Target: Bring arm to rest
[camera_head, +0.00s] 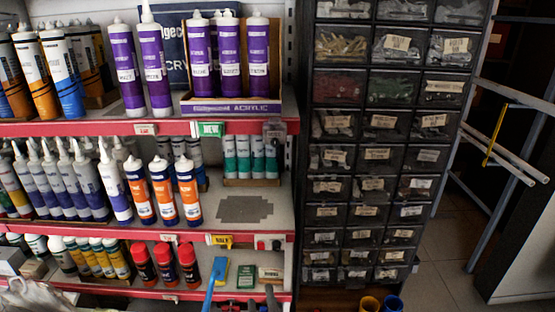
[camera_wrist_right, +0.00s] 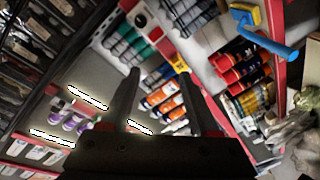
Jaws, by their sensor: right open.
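My right gripper (camera_wrist_right: 158,68) shows in the right wrist view as two dark fingers standing apart, with nothing held between them. The fingers point towards the stocked shelves. Orange-labelled tubes (camera_wrist_right: 160,96) lie beyond and between them in that view. I cannot clearly make out the right gripper or its arm in the head view. My left gripper is in neither view.
Shelves with red edges (camera_head: 90,129) hold purple tubes (camera_head: 257,57), orange-labelled tubes (camera_head: 162,188) and red-capped bottles (camera_head: 164,264). A dark drawer cabinet (camera_head: 340,115) is right of the shelves. Open floor (camera_head: 425,285) lies farther right.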

